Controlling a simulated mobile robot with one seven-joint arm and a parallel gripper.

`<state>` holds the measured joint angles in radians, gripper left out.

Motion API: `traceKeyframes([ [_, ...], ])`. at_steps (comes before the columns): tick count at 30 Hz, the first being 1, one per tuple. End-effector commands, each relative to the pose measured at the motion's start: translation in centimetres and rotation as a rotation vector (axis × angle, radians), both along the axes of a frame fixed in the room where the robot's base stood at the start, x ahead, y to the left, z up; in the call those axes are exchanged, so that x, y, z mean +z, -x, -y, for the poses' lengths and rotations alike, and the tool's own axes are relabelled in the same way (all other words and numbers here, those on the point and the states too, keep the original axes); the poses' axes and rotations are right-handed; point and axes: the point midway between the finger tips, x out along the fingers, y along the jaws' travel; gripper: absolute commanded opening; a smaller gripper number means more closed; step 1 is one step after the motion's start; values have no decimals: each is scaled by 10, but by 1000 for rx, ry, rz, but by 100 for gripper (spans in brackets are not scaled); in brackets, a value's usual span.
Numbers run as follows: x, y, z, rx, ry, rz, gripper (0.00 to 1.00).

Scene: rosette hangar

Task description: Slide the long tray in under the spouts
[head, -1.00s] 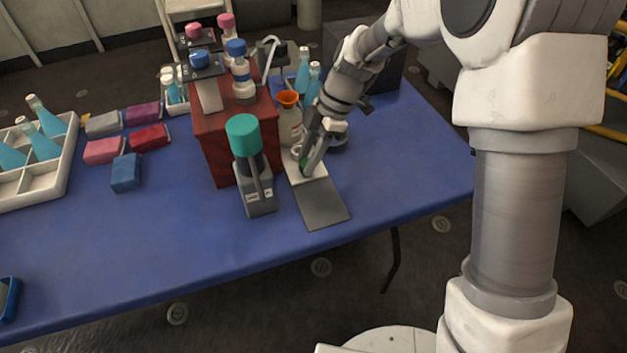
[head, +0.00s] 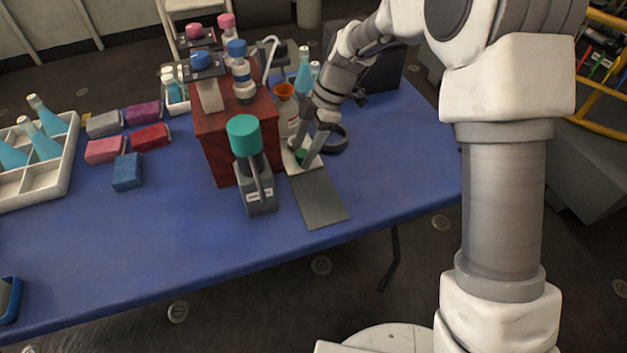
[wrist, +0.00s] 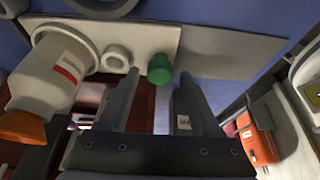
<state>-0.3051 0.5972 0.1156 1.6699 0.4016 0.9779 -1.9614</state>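The long tray (wrist: 150,40) is a pale board, bearing a white bottle (wrist: 58,70) with an orange funnel top, a white ring (wrist: 116,57) and a green knob (wrist: 160,68). In the head view the tray (head: 291,163) lies along the right side of a red stand (head: 222,150); its far part is hidden. My gripper (wrist: 158,80) is open. Its fingers are apart on either side of the green knob; I cannot tell if either touches it. In the head view my gripper (head: 310,150) is low over the tray's near end. The spouts cannot be made out clearly.
A grey plate (head: 320,200) lies bare at the tray's near end. A teal-capped grey dispenser (head: 252,165) stands left of it. Capped bottles (head: 240,75) top the red stand. A dark ring (head: 332,138) lies right of my gripper. The blue table's front is clear.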

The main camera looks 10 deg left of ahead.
Motion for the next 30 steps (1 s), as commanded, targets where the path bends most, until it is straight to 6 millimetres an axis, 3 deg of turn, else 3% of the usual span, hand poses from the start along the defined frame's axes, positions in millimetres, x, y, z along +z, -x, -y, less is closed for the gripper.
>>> traceKeyframes([
  [15,2,0,0,0,0,0,65],
  [30,40,0,0,1,-1,1,65],
])
